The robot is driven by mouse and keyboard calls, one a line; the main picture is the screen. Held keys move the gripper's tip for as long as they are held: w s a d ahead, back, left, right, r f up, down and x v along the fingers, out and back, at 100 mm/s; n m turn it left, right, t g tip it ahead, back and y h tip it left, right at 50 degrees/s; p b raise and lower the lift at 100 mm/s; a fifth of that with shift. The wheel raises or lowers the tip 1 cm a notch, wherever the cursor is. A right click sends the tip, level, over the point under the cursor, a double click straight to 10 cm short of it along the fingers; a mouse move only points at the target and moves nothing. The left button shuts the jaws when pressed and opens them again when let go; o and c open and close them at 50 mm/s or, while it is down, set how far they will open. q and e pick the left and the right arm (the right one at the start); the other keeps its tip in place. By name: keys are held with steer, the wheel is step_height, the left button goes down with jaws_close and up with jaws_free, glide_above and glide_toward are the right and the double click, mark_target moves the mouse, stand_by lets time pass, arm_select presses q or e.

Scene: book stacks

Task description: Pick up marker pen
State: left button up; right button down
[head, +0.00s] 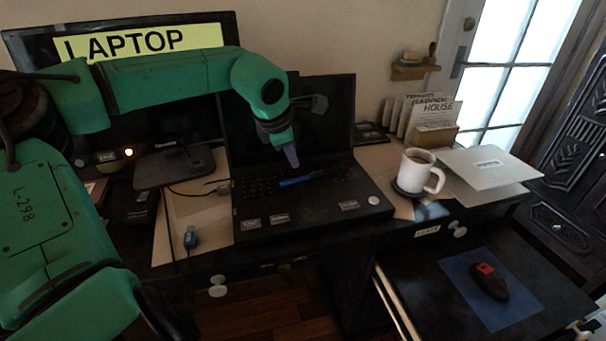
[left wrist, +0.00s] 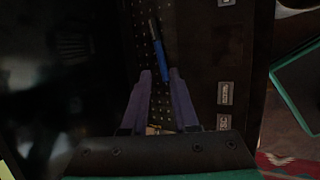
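The marker pen (head: 298,181) is blue with a dark end and lies on the keyboard of the open black laptop (head: 315,212). My left gripper (head: 292,160) points down just above the keyboard, close to the pen. In the left wrist view the pen (left wrist: 159,55) lies lengthwise ahead of the fingers. Its blue end is near the gap between the two purple fingertips (left wrist: 160,74). The fingers are apart with nothing held between them. I cannot tell the exact height above the pen. My right gripper is not in view.
A white mug (head: 416,172) stands on a dark coaster right of the laptop. A grey folder (head: 487,168) lies farther right. A monitor (head: 125,90) stands behind at left. An open drawer at lower right holds a dark object (head: 489,283) on a blue sheet.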

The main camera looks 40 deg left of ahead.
arm_select(q)
glide_toward(302, 178)
steer(key=x, duration=0.3)
steer(key=shift+w+a, duration=0.15)
steer(key=shift+w, duration=0.05)
steer(key=x, duration=0.4)
steer(key=shift+f, duration=0.3)
jaws_close()
